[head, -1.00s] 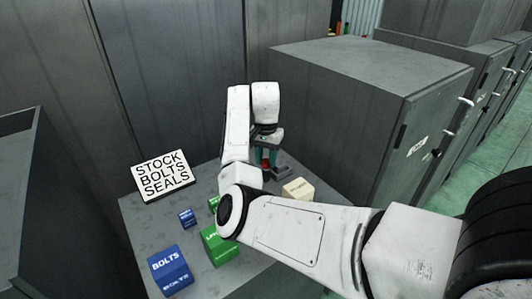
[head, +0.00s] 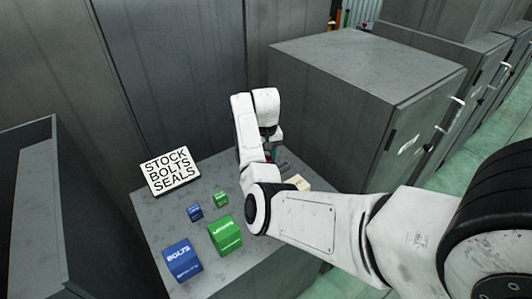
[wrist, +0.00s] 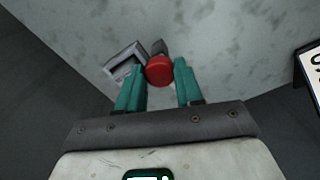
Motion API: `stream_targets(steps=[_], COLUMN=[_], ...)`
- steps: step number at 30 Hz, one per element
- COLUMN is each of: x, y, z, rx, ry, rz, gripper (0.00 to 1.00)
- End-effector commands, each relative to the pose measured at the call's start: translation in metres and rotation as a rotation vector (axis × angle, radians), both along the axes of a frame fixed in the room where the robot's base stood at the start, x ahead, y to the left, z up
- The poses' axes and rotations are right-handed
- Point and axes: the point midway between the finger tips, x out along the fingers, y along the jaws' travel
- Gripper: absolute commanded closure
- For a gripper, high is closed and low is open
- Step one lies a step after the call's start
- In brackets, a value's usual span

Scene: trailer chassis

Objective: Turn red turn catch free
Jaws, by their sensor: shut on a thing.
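The red turn catch (wrist: 159,70) is a round red knob on a grey metal fitting, in the upper middle of the wrist view. A bent light-grey bracket (wrist: 124,62) sits just left of it. My gripper (wrist: 160,72) has its two teal fingers on either side of the red knob and is shut on it. In the head view my gripper (head: 273,154) is low over the back right of the grey table (head: 215,268), largely covered by my own arm. The knob cannot be made out there.
The table holds a blue BOLTS box (head: 183,260), a green box (head: 225,235), a small blue box (head: 195,212), a small green box (head: 221,199), a partly hidden cream box (head: 300,183) and a sign (head: 170,170). Grey cabinets (head: 365,75) stand close on the right.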

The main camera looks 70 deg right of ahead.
Motion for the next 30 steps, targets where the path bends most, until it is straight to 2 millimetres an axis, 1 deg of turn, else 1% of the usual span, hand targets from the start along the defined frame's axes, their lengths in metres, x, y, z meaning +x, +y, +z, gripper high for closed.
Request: stream_targets(steps=[13, 14, 15, 21, 27, 30], x=[0.0010, 0.0010, 0.0011, 0.0007, 0.0005, 0.0008], y=[-0.0007, -0.0007, -0.0007, -0.0004, -0.0002, -0.0006], z=[0.0011, 0.0011, 0.0012, 0.0006, 0.0004, 0.0035], rx=[-0.004, -0.004, -0.003, -0.002, -0.002, -0.002], ry=[-0.003, -0.003, -0.002, -0.002, -0.001, -0.002], rz=[0.011, 0.011, 0.011, 0.010, 0.010, 0.010], gripper=[0.95, 0.61, 0.58, 0.39, 0.39, 0.39])
